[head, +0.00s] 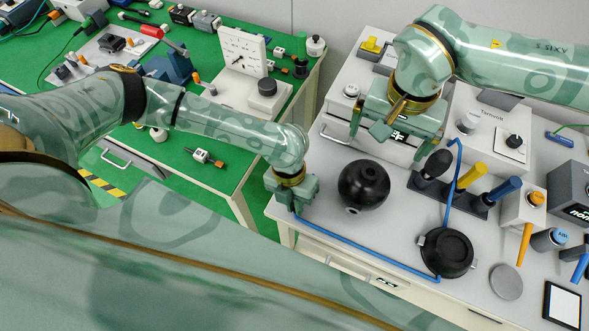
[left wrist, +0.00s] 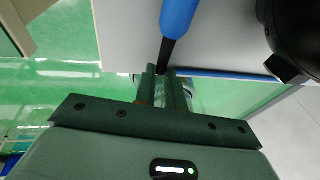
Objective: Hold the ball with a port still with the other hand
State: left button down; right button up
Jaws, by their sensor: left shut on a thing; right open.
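The ball with a port is a black sphere (head: 363,182) on the grey table (head: 330,160); a small light port faces the table's front edge. Part of it shows at the top right of the left wrist view (left wrist: 297,35). My left gripper (head: 297,210) is shut on the end of a blue hose (head: 365,253), left of the ball and apart from it. In the left wrist view the hose's thick blue end with a dark tip (left wrist: 178,18) is at the fingers (left wrist: 164,75). My right gripper (head: 388,140) is open and empty, above and behind the ball, not visibly touching it.
The hose runs to a black round holder (head: 446,252) at the front. A dark rack (head: 462,197) with upright handles stands right of the ball. White boxes and drawers stand behind. A green bench (head: 190,175) is at left, beyond a gap.

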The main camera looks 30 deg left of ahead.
pick_arm(q)
jog(key=shift+f, duration=0.3)
jog(key=c, duration=1.4)
grip_release()
jog(key=shift+r, duration=0.15)
jog(key=p+v, duration=0.3)
jog(key=v, duration=1.3)
jog(key=shift+a, duration=0.1)
